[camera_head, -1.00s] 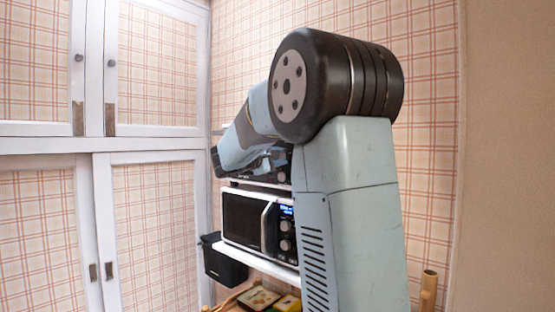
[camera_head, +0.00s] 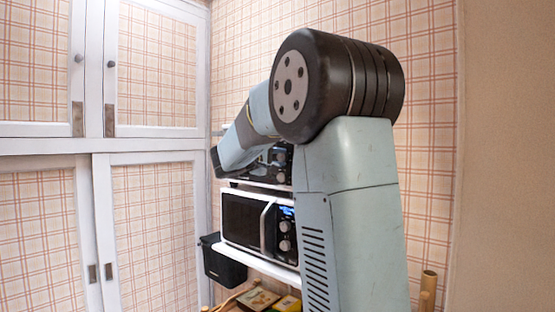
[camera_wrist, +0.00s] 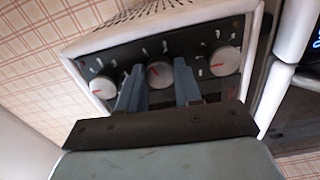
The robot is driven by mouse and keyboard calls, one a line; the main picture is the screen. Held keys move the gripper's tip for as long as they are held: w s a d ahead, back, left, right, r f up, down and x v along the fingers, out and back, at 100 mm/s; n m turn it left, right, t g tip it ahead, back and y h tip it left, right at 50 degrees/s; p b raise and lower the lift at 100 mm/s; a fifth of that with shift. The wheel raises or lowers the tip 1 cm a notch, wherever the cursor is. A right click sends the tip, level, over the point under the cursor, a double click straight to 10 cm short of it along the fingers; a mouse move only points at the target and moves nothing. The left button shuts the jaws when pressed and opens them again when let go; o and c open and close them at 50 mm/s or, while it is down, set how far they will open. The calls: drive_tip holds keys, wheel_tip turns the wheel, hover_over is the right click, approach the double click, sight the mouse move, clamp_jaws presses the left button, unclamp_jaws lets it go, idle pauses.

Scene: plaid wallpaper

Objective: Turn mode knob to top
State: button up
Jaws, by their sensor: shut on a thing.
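In the wrist view, the dark front panel of a white-cased oven (camera_wrist: 190,48) carries three round grey knobs with red marks. My gripper (camera_wrist: 159,68) has one finger on each side of the middle knob (camera_wrist: 159,77) and is shut on it. The red mark on this knob is near its face centre, partly hard to read. The left knob (camera_wrist: 103,87) and the right knob (camera_wrist: 225,61) are outside the fingers. Which knob is the mode knob cannot be read from the panel. In the head view, the oven (camera_head: 281,164) is mostly behind my arm and the gripper is hidden.
A microwave (camera_head: 243,222) stands on a white shelf (camera_head: 262,264) below the oven. A black bin (camera_head: 222,262) is at the shelf's left end. White cupboards with plaid panels (camera_head: 153,72) fill the left side. Small items (camera_head: 258,299) lie lower down.

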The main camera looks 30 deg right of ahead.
drive_tip(key=shift+f, duration=0.3)
drive_tip(key=o, duration=0.8)
drive_tip(key=shift+c, duration=0.2)
drive_tip(key=shift+o, duration=1.4)
drive_tip(key=shift+r, duration=0.15)
drive_tip(key=v, duration=1.3)
drive_tip(key=shift+a, duration=0.4)
